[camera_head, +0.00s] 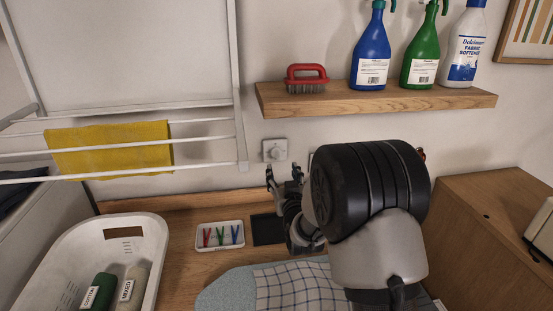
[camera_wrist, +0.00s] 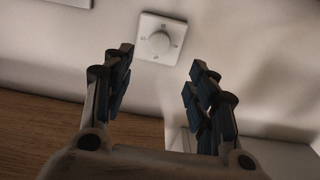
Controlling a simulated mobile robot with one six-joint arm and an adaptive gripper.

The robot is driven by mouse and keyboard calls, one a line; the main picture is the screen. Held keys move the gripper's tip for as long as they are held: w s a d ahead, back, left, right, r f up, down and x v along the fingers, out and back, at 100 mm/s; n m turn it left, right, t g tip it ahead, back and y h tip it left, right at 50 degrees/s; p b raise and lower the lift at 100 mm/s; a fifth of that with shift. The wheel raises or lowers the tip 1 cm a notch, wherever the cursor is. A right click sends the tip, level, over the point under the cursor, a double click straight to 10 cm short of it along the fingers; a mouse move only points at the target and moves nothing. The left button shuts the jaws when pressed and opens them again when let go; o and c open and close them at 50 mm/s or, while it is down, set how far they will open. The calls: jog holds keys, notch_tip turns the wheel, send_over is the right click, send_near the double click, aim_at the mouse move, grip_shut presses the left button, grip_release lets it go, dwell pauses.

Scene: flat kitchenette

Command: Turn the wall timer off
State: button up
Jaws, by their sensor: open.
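The wall timer (camera_head: 275,150) is a small white square plate with a round knob, on the wall below the shelf. In the wrist view the timer (camera_wrist: 160,39) shows at the top centre, its knob facing me with small marks around it. My gripper (camera_head: 284,172) is open and empty, just below and in front of the timer in the head view. In the wrist view my gripper (camera_wrist: 160,62) has its fingertips spread to either side below the plate, with the knob beyond them. I see no contact. The knob's exact setting is too small to read.
A wooden shelf (camera_head: 380,98) with a red brush (camera_head: 306,80) and several bottles hangs above. A drying rack with a yellow cloth (camera_head: 110,147) is at left. A tray of pegs (camera_head: 220,236) and a white basket (camera_head: 148,228) stand below. A second white plate (camera_wrist: 180,138) is at lower right.

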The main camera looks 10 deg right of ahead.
aim_at(276, 154)
jog(key=w+b, duration=0.1)
jog(key=w, duration=1)
jog(key=shift+w+b, duration=0.15)
jog(key=shift+b, duration=0.25)
jog(key=shift+c, duration=0.6)
jog(key=c, duration=1)
